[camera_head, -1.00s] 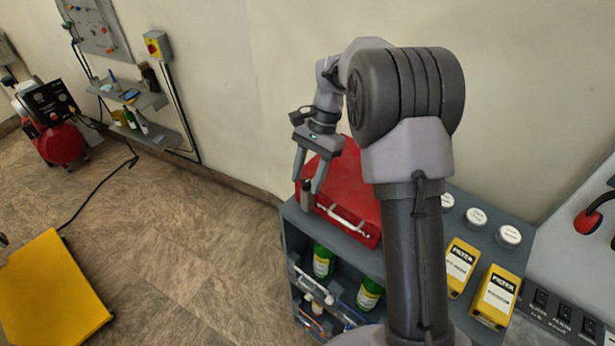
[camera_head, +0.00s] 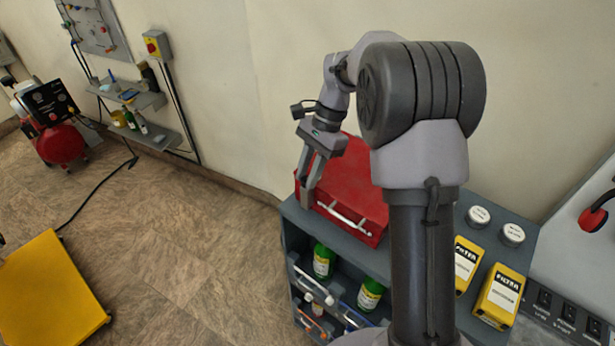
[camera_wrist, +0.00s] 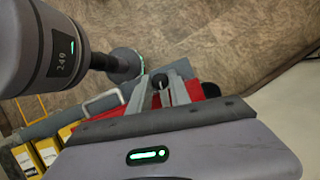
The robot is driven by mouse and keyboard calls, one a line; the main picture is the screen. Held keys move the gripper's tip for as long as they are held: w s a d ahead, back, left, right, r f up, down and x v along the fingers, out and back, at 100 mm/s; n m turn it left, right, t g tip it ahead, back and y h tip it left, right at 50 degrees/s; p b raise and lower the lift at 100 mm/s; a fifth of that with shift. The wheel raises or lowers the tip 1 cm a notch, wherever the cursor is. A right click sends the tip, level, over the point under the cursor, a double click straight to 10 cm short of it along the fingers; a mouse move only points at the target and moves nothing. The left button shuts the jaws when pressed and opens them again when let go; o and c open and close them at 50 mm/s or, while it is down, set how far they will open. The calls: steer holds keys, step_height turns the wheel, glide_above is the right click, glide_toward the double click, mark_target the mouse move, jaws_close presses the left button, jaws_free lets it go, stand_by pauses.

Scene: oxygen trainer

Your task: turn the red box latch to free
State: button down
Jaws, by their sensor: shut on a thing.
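The red box (camera_head: 352,190) lies shut on top of the grey cabinet, with its white handle (camera_head: 343,222) on the front side. My gripper (camera_head: 308,198) is at the front left corner of the box, pointing down. In the wrist view its two fingers (camera_wrist: 164,95) are closed around a small dark knob (camera_wrist: 160,81), which looks like the box latch. Red of the box (camera_wrist: 193,92) shows beside the fingers. The fingers and the palm hide most of the box there, and the latch's exact angle is hard to tell.
The grey cabinet (camera_head: 292,210) holds green bottles (camera_head: 324,262) on the shelf below. Yellow filter boxes (camera_head: 499,297) and round white-lidded jars (camera_head: 479,216) stand to the right. A wall rises behind the box. The floor at left is open, with a yellow platform (camera_head: 50,290).

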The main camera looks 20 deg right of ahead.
steer(key=m+b, duration=0.1)
steer(key=m+t+b, duration=0.1)
steer(key=m, duration=0.1)
steer(key=m+b, duration=0.1)
steer(key=b, duration=0.1)
steer(key=shift+s+f+t, duration=0.1)
steer(key=shift+f+t, duration=0.15)
steer(key=shift+t, duration=0.05)
steer(key=m+t+b, duration=0.1)
steer(key=m+b, duration=0.2)
steer(key=m, duration=0.1)
steer(key=shift+s, duration=0.1)
steer(key=m+t+b, duration=0.1)
steer(key=m, duration=0.1)
steer(key=m+b, duration=0.1)
steer(key=m, duration=0.1)
steer(key=shift+s+r+t+b, duration=0.1)
steer(key=shift+s+t+b, duration=0.05)
steer(key=shift+t+b, duration=0.25)
steer(key=shift+r+m+t+h+b, duration=0.1)
steer(key=shift+m+t+h+b, duration=0.5)
steer(key=shift+m, duration=1.1)
steer(key=shift+a+m, duration=0.1)
steer(key=shift+m, duration=0.2)
steer(key=c, duration=1.2)
jaws_free()
steer(key=shift+c, duration=0.2)
